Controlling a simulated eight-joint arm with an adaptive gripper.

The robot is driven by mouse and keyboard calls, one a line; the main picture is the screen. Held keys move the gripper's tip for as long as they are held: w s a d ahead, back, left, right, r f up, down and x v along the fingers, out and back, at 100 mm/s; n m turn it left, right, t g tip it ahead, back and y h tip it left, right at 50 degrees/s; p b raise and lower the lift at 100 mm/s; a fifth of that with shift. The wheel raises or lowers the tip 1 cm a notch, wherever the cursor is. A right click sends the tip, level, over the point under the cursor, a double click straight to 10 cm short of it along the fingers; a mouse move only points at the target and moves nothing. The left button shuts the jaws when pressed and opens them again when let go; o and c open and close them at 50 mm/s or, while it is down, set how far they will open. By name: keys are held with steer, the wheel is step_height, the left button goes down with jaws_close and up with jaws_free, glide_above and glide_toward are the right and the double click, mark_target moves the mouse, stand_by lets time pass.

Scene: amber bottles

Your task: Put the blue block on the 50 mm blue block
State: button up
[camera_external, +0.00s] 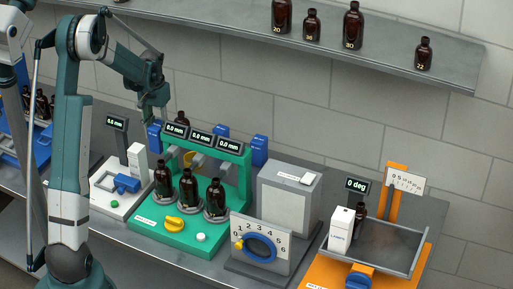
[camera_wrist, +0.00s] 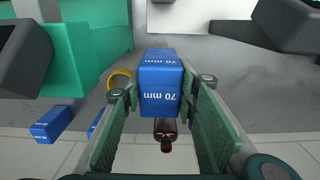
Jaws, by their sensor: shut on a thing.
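My gripper (camera_wrist: 160,105) is shut on a blue block (camera_wrist: 160,88) marked "70 mm", with a finger on each side. In the external view my gripper (camera_external: 153,112) is at the left end of the green stand, and a blue block (camera_external: 154,134) shows just below it. Two other blue blocks stand behind the green stand, one near its middle (camera_external: 222,130) and one at its right end (camera_external: 260,148). The wrist view shows a blue block (camera_wrist: 50,126) at lower left and part of another (camera_wrist: 95,123) beside my finger. I cannot read their sizes for certain.
The green stand (camera_external: 172,231) holds three amber bottles under several displays. A brown bottle (camera_wrist: 166,132) shows beyond the held block. A yellow ring (camera_wrist: 118,78) lies left of it. A grey box (camera_external: 287,205) stands to the right. A shelf (camera_external: 400,68) with bottles hangs above.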

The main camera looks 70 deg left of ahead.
mark_target(162, 150)
steer(key=shift+f+p, duration=0.3)
steer(key=shift+f, duration=2.1)
steer(key=shift+f+p, duration=0.3)
steer(key=shift+f, duration=2)
steer(key=shift+f+b, duration=0.25)
steer(key=shift+b, duration=0.25)
steer(key=o, duration=1.1)
steer(key=shift+r+p, duration=0.15)
steer(key=shift+p, duration=0.5)
steer(key=shift+r+b, duration=0.8)
steer(key=shift+r, duration=3)
steer(key=shift+o, duration=0.6)
